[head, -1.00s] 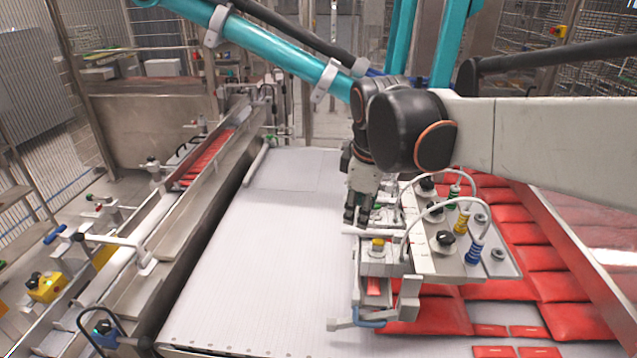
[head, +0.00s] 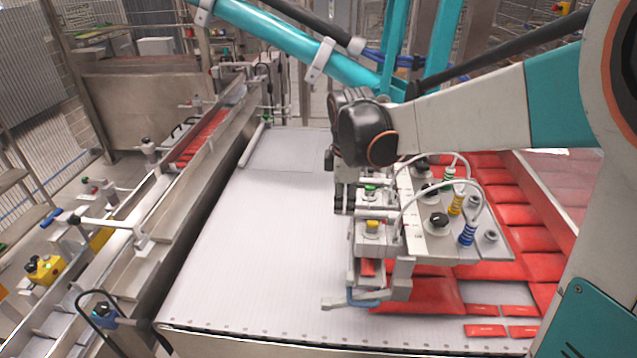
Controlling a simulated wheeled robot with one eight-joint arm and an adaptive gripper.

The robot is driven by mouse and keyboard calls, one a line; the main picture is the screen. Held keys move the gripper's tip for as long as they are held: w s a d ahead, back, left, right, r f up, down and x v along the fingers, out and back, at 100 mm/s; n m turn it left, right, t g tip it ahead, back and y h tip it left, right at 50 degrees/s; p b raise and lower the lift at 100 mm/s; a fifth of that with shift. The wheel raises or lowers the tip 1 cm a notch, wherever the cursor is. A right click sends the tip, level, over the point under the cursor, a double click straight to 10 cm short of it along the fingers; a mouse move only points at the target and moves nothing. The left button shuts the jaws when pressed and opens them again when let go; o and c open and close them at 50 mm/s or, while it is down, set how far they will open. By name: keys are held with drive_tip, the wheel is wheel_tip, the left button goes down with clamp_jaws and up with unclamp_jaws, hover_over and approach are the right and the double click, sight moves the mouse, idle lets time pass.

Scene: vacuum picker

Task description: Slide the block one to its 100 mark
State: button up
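My gripper (head: 344,208) points down at the left end of the picker's plate, close beside a small grey block with a green button (head: 370,190). I cannot tell whether the fingers touch that block or how far they are apart. A second grey block with a yellow button (head: 372,227) stands in front of it. Both are at the left side of the grey plate (head: 436,245). No label readable at this size shows which is block one, and the 100 mark cannot be made out.
The plate carries black knobs (head: 438,221), hoses and yellow and blue fittings (head: 467,234) close to my gripper. Red packs (head: 515,240) lie under and right of it. The white conveyor belt (head: 270,250) is clear on the left. A teal beam (head: 270,42) crosses above.

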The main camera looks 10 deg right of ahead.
sight(344, 210)
drive_tip(key=shift+w+d+f, duration=0.1)
drive_tip(key=shift+w+f, duration=0.05)
drive_tip(key=shift+f, duration=0.75)
drive_tip(key=shift+w+d+f, duration=0.1)
drive_tip(key=shift+w+f, duration=0.05)
drive_tip(key=shift+f, duration=0.75)
drive_tip(key=shift+a, duration=0.1)
clamp_jaws()
